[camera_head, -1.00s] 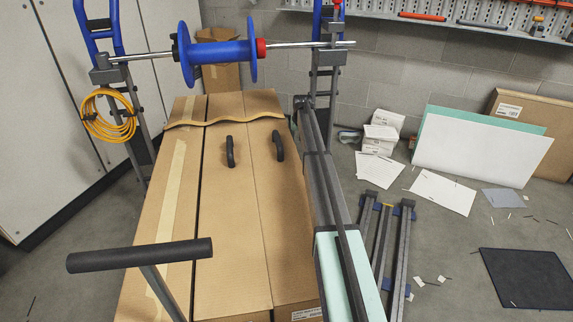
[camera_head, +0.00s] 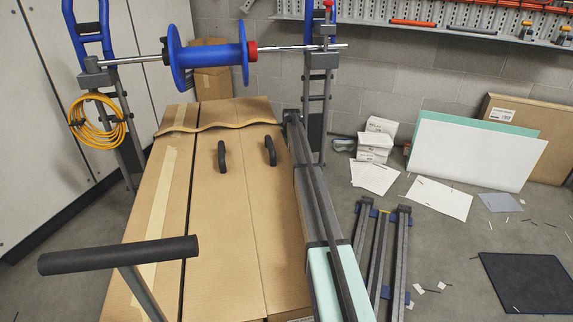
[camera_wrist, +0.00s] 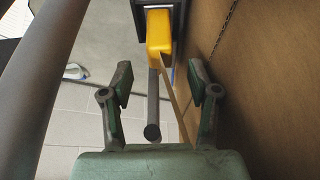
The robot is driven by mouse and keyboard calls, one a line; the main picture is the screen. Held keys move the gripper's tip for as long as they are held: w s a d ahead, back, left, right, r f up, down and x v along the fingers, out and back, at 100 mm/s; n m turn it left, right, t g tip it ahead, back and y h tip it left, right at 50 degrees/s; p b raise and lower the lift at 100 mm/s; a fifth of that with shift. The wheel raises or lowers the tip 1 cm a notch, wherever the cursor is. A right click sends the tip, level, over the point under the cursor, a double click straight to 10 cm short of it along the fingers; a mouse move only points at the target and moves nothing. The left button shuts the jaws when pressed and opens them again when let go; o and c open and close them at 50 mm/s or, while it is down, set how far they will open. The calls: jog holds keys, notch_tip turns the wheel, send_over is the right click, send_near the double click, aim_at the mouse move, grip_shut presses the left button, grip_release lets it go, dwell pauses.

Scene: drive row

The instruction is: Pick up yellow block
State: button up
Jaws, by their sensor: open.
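The yellow block (camera_wrist: 159,30) is at the top middle of the wrist view, in front of a dark bracket-like part. My gripper (camera_wrist: 160,76) shows in the wrist view with its two green and grey fingers spread apart. The block is ahead of the fingertips, roughly in line with the gap between them, and nothing is held. A dark rod (camera_wrist: 152,110) with a round end shows in the gap below the block. I cannot make out the block or my gripper in the head view.
A brown cardboard surface (camera_wrist: 260,60) runs close along the right of the wrist view; a grey tube (camera_wrist: 38,80) crosses its left. The head view shows long cardboard boxes (camera_head: 225,225), a black-gripped handle (camera_head: 118,255) and a blue spool (camera_head: 208,55) on a bar.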

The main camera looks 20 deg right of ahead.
jog(key=b+x, duration=0.1)
jog(key=x, duration=0.3)
jog(key=shift+f, duration=0.2)
grip_shut()
jog(key=shift+r, duration=0.1)
